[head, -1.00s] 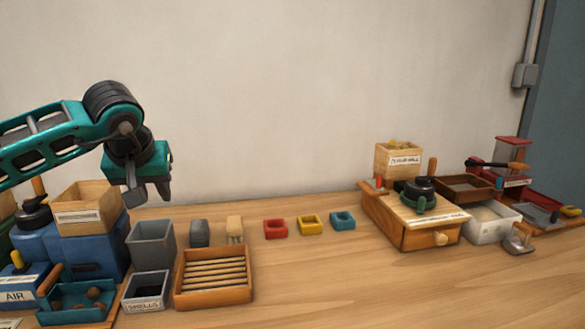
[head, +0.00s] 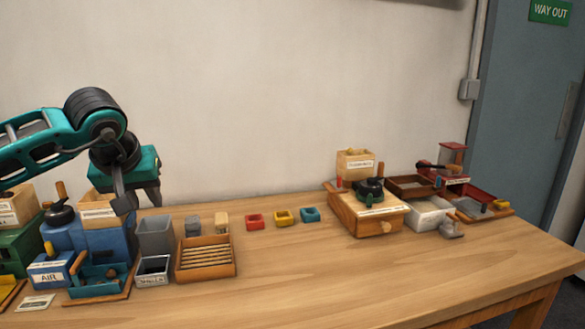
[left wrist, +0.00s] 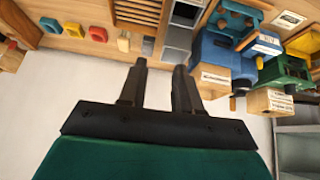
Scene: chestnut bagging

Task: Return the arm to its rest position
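My left arm comes in from the left in the head view, raised in front of the wall. My left gripper (head: 138,200) points down above the left part of the table, over the machines and bins. In the left wrist view its two fingers (left wrist: 160,68) stand apart with nothing between them, so it is open and empty. My right arm and right gripper are not in view.
Below the gripper stand a blue AIR machine (head: 64,234), a grey bin (head: 156,233), a SHELLS bin (head: 153,270) and a slatted wooden tray (head: 206,273). A wooden drawer box (head: 366,222) stands further right. The table front (head: 330,280) is clear.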

